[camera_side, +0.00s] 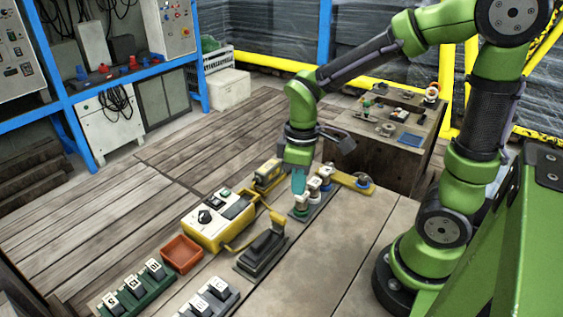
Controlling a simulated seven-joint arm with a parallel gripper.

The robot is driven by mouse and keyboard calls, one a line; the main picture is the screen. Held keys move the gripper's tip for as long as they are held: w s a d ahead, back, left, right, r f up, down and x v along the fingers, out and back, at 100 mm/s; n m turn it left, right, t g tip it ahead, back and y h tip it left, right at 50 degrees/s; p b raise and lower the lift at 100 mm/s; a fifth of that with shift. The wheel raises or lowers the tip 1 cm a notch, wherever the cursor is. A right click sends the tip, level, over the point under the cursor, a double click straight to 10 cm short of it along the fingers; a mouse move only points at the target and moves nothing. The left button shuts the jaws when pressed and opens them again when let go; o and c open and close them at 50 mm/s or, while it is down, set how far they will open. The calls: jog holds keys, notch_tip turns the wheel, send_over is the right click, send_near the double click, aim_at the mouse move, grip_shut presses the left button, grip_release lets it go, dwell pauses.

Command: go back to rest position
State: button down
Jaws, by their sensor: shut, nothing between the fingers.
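My gripper (299,189) points down over the front table, with its teal fingers shut and nothing between them. The fingertips are just above the leftmost of several small round pieces (302,203) standing in a row on a dark strip. Whether they touch that piece I cannot tell. My green arm reaches in from the right and bends down at the wrist.
A yellow control box (219,217), an orange tray (182,253) and a dark lever block (263,250) stand left of my gripper. A green rack (138,290) holds lettered blocks. A wooden crate table (389,128) with small items stands behind. The table's right part is bare.

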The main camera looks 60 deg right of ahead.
jog(key=s+a+r+m+t+y, duration=0.1)
jog(key=s+r+m+t, duration=0.1)
jog(key=r+m+t, duration=0.1)
jog(key=s+a+r+m+t, duration=0.1)
jog(key=r+m+t, duration=0.3)
jog(key=r, duration=0.4)
jog(key=shift+s+r+m+y, duration=0.25)
jog(key=shift+s+m+y, duration=0.15)
jog(key=shift+s+m, duration=0.35)
jog(key=shift+a, duration=0.1)
